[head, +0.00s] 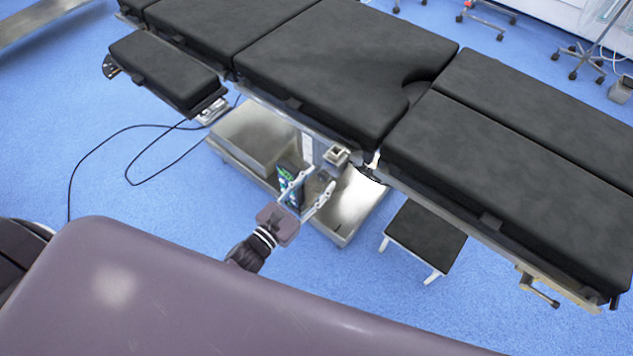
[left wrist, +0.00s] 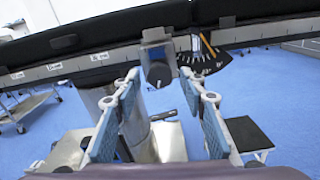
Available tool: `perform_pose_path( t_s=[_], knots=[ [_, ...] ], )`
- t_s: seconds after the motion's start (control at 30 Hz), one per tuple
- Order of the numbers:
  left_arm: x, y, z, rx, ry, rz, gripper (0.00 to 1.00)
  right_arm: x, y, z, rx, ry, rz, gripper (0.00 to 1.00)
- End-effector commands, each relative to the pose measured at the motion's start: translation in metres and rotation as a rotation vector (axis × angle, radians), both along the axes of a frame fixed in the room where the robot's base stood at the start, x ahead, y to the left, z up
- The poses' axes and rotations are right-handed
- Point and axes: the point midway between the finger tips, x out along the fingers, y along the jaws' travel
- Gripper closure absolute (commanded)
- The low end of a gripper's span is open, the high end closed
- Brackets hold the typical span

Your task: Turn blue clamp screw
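A clamp (head: 337,157) sits on the near side rail of the operating table, just beyond my left gripper in the head view. In the left wrist view the grey-blue clamp block (left wrist: 155,37) has a dark round screw knob (left wrist: 158,74) below it; its colour looks nearly black. My left gripper (head: 321,180) is open and empty. In the left wrist view its two blue-padded fingers point at the clamp, with the knob between the fingertips in the picture. I cannot tell whether the knob lies between them in depth. My right gripper is not in view.
The black-padded operating table (head: 335,60) spans the view above a metal base (head: 255,140). A black-topped step stool (head: 425,235) stands at right. A cable (head: 100,143) lies on the blue floor.

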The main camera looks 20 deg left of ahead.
Motion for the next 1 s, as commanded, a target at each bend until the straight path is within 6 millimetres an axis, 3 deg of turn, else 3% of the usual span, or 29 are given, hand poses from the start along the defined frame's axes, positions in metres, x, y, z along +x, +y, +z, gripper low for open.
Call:
perform_pose_path(
  t_s=[0.07, 0.3, 0.67, 1.0],
  knots=[
    [-0.0001, -0.0001, 0.0001, 0.000, 0.000, 0.000, 0.73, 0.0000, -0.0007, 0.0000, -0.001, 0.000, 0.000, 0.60],
    [-0.0002, 0.0000, 0.0001, -0.001, 0.000, 0.000, 0.99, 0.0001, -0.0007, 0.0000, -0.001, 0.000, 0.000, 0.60],
    [-0.0003, 0.0000, -0.0003, -0.056, 0.020, 0.001, 1.00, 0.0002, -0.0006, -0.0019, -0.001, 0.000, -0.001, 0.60],
    [-0.0004, -0.0001, -0.0006, -0.289, 0.104, 0.001, 1.00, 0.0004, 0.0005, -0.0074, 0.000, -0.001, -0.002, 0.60]
  ],
)
